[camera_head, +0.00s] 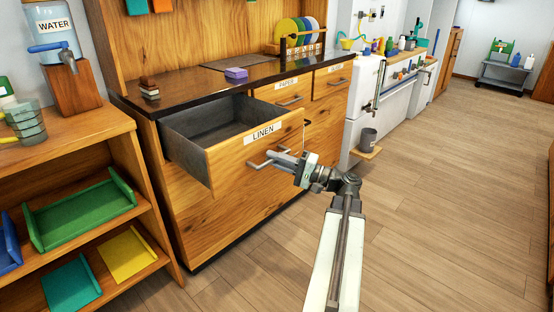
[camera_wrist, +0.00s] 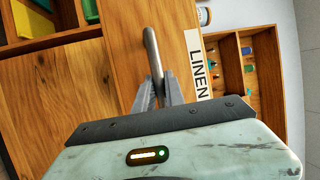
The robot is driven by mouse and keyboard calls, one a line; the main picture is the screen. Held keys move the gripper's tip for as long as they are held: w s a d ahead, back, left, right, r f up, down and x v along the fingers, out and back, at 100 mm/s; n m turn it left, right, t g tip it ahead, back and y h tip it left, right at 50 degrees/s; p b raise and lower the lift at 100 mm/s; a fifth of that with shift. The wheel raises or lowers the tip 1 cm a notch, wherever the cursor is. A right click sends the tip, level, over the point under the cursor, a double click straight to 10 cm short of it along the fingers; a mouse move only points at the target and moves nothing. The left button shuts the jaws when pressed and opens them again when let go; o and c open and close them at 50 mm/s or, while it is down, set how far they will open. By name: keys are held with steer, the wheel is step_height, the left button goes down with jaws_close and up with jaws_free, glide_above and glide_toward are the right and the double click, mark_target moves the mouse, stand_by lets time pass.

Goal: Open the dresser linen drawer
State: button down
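The linen drawer (camera_head: 232,160) of the wooden dresser stands pulled well out, with its grey inside showing empty. Its front carries a white LINEN label (camera_head: 263,133), which also shows in the wrist view (camera_wrist: 199,66). The metal bar handle (camera_head: 258,165) is on the drawer front, and it also shows in the wrist view (camera_wrist: 152,50). My gripper (camera_head: 277,155) is at the handle. In the wrist view, the fingers (camera_wrist: 157,85) close in on the bar from both sides and look shut on it.
The PAPER drawer (camera_head: 287,88) and another drawer beside it are closed. A purple block (camera_head: 236,73) and a brown stack (camera_head: 149,88) sit on the dark dresser top (camera_head: 190,83). A shelf with coloured trays (camera_head: 84,214) stands at the left. The floor at right is clear.

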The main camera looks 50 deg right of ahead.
steer(key=c, duration=1.4)
jaws_free()
steer(key=b+v, duration=0.1)
steer(key=v, duration=0.6)
steer(key=shift+s+d, duration=0.15)
steer(key=shift+s, duration=0.25)
steer(key=shift+f, duration=0.1)
